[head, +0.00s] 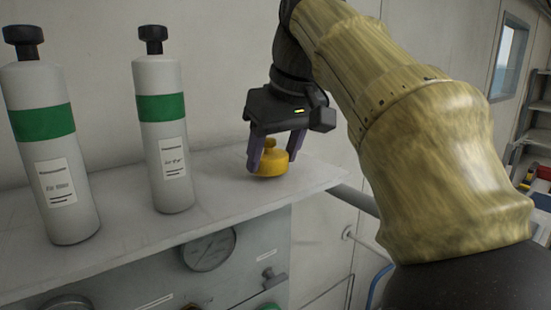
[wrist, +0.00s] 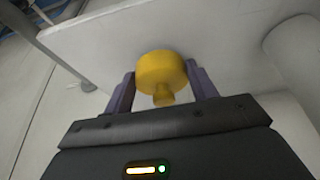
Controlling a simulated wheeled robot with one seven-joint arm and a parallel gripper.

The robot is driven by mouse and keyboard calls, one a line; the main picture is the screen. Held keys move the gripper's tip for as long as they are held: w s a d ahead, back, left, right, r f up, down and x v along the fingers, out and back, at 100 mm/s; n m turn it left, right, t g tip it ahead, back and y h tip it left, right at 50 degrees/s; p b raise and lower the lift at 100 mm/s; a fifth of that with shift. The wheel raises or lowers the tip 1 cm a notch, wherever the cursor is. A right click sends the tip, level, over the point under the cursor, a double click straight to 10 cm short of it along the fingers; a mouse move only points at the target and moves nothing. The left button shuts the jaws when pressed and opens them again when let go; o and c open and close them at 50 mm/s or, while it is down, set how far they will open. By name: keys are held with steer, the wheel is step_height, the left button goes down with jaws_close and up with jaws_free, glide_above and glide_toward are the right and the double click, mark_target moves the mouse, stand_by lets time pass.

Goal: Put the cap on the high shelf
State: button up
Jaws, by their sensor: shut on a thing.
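The yellow cap (head: 273,162) is between the purple fingers of my gripper (head: 276,150), at the right end of the high shelf (head: 232,200). It is upright with its narrow knob on top. My gripper is shut on the cap, one finger on each side. The cap is at or just above the shelf's surface; I cannot tell whether it touches. In the wrist view the cap (wrist: 162,74) sits between both fingertips, with the pale shelf (wrist: 110,35) behind it.
Two white cylinders with green bands stand on the shelf, the nearer to my gripper (head: 163,120) and one farther left (head: 48,150). A panel with a round gauge (head: 208,250) is below the shelf. The shelf between cylinder and cap is clear.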

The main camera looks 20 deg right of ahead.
steer(key=shift+f, duration=0.45)
steer(key=shift+f, duration=0.1)
steer(key=o, duration=1)
steer(key=shift+p+v, duration=1.3)
steer(key=shift+v, duration=4.8)
steer(key=shift+d, duration=0.1)
